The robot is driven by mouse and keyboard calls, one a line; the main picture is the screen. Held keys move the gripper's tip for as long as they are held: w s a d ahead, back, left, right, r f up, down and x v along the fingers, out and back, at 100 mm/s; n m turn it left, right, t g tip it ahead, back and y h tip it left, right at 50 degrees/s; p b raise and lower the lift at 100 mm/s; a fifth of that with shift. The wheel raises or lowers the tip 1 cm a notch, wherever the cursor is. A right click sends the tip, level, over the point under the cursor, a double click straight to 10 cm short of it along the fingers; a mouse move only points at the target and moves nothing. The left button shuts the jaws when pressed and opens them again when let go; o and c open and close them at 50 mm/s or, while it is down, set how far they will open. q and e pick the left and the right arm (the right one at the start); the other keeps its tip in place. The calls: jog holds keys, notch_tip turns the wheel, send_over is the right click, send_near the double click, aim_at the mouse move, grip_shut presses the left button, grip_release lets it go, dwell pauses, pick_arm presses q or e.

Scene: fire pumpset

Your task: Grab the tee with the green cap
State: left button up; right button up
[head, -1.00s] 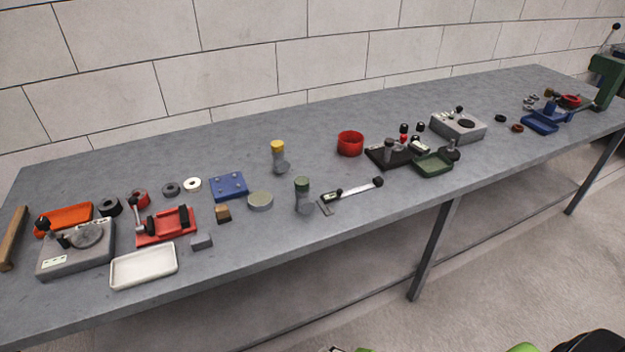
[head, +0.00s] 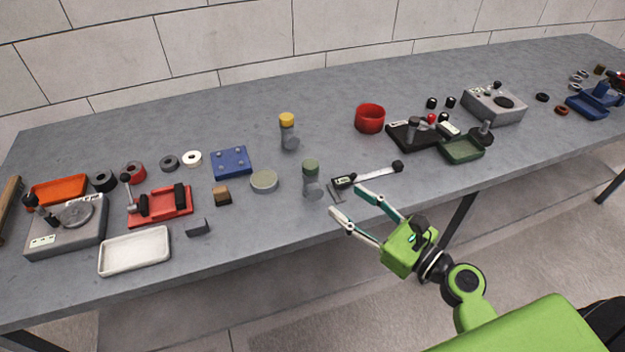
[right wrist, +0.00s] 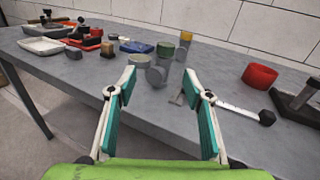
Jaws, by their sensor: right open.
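The tee with the green cap (head: 311,178) stands upright on the grey bench near its front edge, a grey body with a side branch facing right. It also shows in the right wrist view (right wrist: 161,66), beyond and between my fingers. A similar tee with a yellow cap (head: 288,130) stands behind it. My right gripper (head: 345,198) is open and empty, to the right of the green-capped tee and apart from it. Its spread fingers also show in the right wrist view (right wrist: 166,88). My left gripper is not in view.
A caliper-like tool (head: 365,177) lies right of the green-capped tee, close to my right fingers. A round grey-green disc (head: 264,181) lies to its left, with a blue plate (head: 231,162) beyond. A red ring (head: 370,118) stands farther back. A white tray (head: 134,252) is at the front left.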

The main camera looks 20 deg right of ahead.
aim_at(316, 171)
jog(key=shift+w+d+r+m, duration=0.15)
jog(key=shift+w+r+m, duration=0.1)
jog(key=shift+w, duration=0.2)
jog(key=shift+w+d+r+m, duration=0.15)
jog(key=shift+w+m, duration=0.1)
jog(key=shift+w, duration=0.2)
jog(key=p+x, duration=0.1)
jog(key=x, duration=0.5)
jog(key=shift+w+a+p, duration=0.1)
jog(key=shift+a+p, duration=0.05)
jog(key=shift+p, duration=0.25)
jog(key=shift+f+p+x, duration=0.1)
jog(key=shift+p+x, duration=0.15)
jog(key=shift+x, duration=1.35)
jog(key=shift+f+p+x, duration=0.15)
jog(key=shift+p+x, duration=0.05)
jog(key=shift+x, duration=1.35)
jog(key=shift+r, duration=0.15)
grip_shut()
